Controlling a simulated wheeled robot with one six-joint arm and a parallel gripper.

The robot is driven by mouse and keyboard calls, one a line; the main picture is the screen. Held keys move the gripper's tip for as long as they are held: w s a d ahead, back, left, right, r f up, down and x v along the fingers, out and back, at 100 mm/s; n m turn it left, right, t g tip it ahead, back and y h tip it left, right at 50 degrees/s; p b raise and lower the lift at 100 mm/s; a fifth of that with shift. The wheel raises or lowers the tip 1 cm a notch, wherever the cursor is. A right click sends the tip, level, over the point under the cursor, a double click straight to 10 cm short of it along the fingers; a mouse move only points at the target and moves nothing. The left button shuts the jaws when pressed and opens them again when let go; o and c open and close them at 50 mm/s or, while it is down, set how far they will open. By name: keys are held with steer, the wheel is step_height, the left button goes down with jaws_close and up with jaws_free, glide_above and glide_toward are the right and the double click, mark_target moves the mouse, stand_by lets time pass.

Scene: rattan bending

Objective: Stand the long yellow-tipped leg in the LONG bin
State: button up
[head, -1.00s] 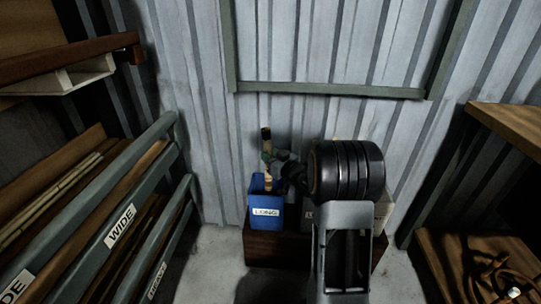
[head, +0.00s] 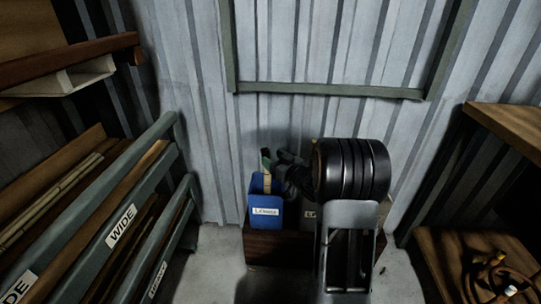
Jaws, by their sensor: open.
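The blue bin labelled LONG (head: 266,212) stands on a dark brown box against the metal wall. A tan leg (head: 267,182) stands in it, its upper part rising above the rim and its lower part hidden inside. My gripper (head: 270,162) is open at the leg's top, just above the bin. The fingers are small and dark here, so I cannot tell whether they touch the leg. No yellow tip can be made out.
A grey bin (head: 308,216) stands right of the blue bin, mostly behind my arm. A rack with a WIDE label (head: 121,226) fills the left. A wooden shelf with curved rattan pieces (head: 497,275) is at lower right.

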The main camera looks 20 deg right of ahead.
steer(key=p+v, duration=0.3)
steer(key=v, duration=0.8)
steer(key=shift+s, duration=0.25)
steer(key=shift+d+r, duration=0.1)
step_height(320, 180, up, 23)
steer(key=w+a+m+g+h+p, duration=0.1)
steer(key=a+m+g+h+p, duration=0.35)
steer(key=p, duration=1.55)
steer(key=s+a+r+g+p, duration=0.4)
steer(key=s+a+r+p, duration=0.2)
steer(key=s+r+p, duration=0.2)
steer(key=s+a+r+n+g+p, duration=0.1)
steer(key=s+a+r+g+p, duration=0.4)
steer(key=s+r+p, duration=0.3)
step_height(320, 180, up, 3)
steer(key=shift+a+r+p, duration=0.1)
steer(key=shift+a+p, duration=0.35)
steer(key=shift+p, duration=0.6)
steer(key=shift+s+a+n, duration=0.2)
steer(key=shift+s+n, duration=0.05)
steer(key=shift+s, duration=0.1)
steer(key=shift+c, duration=0.2)
